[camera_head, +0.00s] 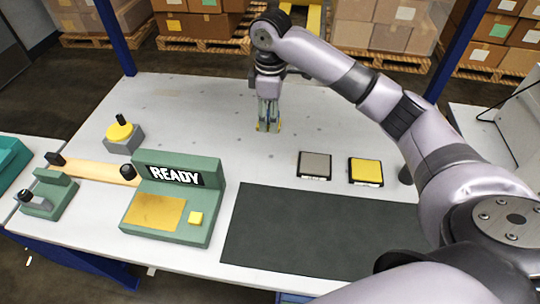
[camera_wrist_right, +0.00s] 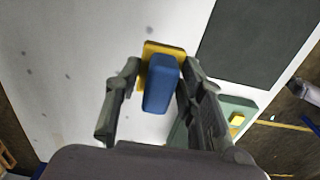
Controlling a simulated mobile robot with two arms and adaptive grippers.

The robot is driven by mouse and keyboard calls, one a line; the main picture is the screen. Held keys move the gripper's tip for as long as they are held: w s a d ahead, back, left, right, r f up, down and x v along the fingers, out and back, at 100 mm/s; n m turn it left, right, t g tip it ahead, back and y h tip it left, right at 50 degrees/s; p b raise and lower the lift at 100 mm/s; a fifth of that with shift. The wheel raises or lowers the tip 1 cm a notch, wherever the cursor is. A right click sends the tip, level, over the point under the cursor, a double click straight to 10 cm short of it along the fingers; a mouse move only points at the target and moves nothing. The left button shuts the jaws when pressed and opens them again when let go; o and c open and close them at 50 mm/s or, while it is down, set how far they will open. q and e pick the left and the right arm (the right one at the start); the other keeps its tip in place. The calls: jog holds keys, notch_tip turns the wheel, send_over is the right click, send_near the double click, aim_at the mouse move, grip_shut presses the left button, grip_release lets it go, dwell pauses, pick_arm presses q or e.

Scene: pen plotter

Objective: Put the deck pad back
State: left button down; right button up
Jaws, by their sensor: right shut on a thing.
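My right gripper (camera_head: 268,118) is shut on a blue-handled yellow piece (camera_wrist_right: 163,82). The right wrist view shows the blue block between the fingers, with a flat yellow plate beneath it. In the head view only a little yellow shows at the fingertips, over the back middle of the table; I cannot tell if it touches the tabletop. A grey square pad (camera_head: 315,165) and a yellow square pad (camera_head: 366,171) lie side by side on the table, to the right and nearer. I cannot tell which piece is the deck pad. My left gripper is out of view.
A green machine (camera_head: 205,175) reading READY stands front left, with a yellow patch and yellow button (camera_head: 196,218). A dark mat (camera_head: 320,235) covers the front right. A wooden bar (camera_head: 98,170) and a yellow-topped grey block (camera_head: 122,140) are at left. The back of the table is clear.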

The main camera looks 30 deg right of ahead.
aim_at(270, 162)
notch_tip(270, 162, down, 15)
jog(key=shift+r, duration=0.2)
jog(key=shift+f, duration=0.1)
jog(key=o, duration=1.1)
notch_tip(270, 162, up, 12)
jog(key=shift+r, duration=0.15)
dwell(0.6)
